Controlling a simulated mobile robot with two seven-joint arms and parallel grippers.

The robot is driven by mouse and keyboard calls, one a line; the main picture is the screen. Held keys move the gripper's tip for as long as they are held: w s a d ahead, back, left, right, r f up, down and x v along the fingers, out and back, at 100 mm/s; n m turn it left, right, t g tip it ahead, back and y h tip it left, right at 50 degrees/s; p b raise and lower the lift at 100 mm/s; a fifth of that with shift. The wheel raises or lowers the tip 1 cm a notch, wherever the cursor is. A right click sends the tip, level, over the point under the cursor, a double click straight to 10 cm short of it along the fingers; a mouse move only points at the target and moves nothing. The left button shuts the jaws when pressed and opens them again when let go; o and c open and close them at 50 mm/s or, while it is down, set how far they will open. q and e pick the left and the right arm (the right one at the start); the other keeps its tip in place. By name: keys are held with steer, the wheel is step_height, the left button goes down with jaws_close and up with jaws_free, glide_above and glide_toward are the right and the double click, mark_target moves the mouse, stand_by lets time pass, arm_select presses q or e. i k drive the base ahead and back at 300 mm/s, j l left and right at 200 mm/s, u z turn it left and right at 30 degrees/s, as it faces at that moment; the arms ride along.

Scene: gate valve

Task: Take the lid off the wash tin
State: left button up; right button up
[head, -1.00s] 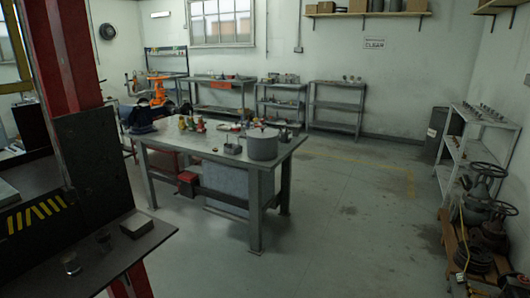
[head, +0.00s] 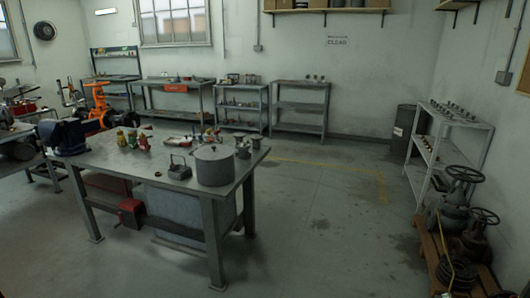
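The wash tin is a grey round tin (head: 214,170) standing upright near the right front corner of the grey metal workbench (head: 165,178). Its lid (head: 213,152) looks to be on top, with a small knob at its middle. Neither of my grippers shows in the head view. The tin is some way ahead of me, to the left of the picture's middle.
On the bench stand a blue vise (head: 64,137), several small coloured bottles (head: 132,139), a dark block with a handle (head: 180,165) and grey metal parts (head: 242,146). Large valves (head: 455,205) sit on a wooden stand at right. The floor (head: 330,225) between is clear.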

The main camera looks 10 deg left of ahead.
mark_target(212, 152)
steer(key=i+l, duration=0.1)
steer(key=i, duration=0.55)
steer(key=i+u, duration=0.1)
steer(key=i, duration=0.55)
steer(key=i+j+u, duration=0.3)
steer(key=i, duration=0.2)
steer(key=i+u, duration=0.3)
steer(key=i, duration=0.25)
steer(key=i+j, duration=0.35)
steer(key=j, duration=0.3)
steer(key=i+j, duration=0.35)
steer(key=j, duration=0.3)
